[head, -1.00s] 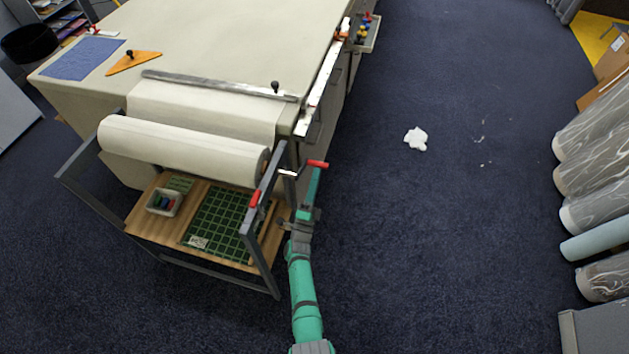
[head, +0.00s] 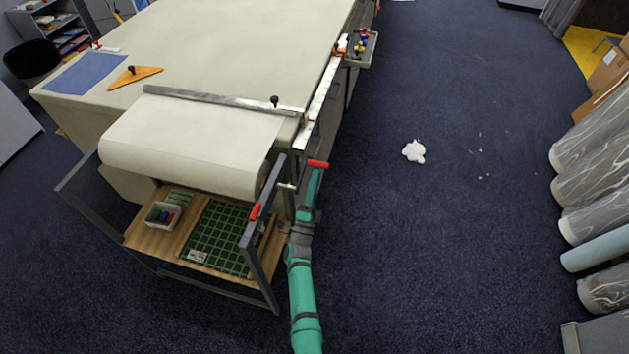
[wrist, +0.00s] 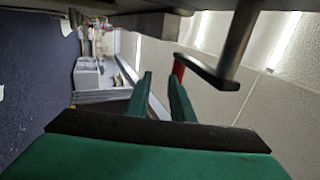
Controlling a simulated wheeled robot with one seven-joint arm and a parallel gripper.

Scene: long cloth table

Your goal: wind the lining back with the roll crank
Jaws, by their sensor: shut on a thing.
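The cream lining roll (head: 180,165) sits in a grey frame at the near end of the table. Its sheet runs up to the metal bar (head: 210,100) across the table end. The roll crank, with a red handle (head: 318,164), is at the roll's right end; its dark arm (wrist: 208,71) and the red handle (wrist: 178,68) show in the wrist view. My gripper (head: 315,175) is at the crank handle, right of the frame. In the wrist view my gripper's green fingers (wrist: 162,85) stand slightly apart, and the right one partly hides the handle. It is shut on the handle.
A wooden shelf (head: 150,238) below holds a green mat and a small box. A white scrap (head: 414,151) lies on the open blue carpet.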

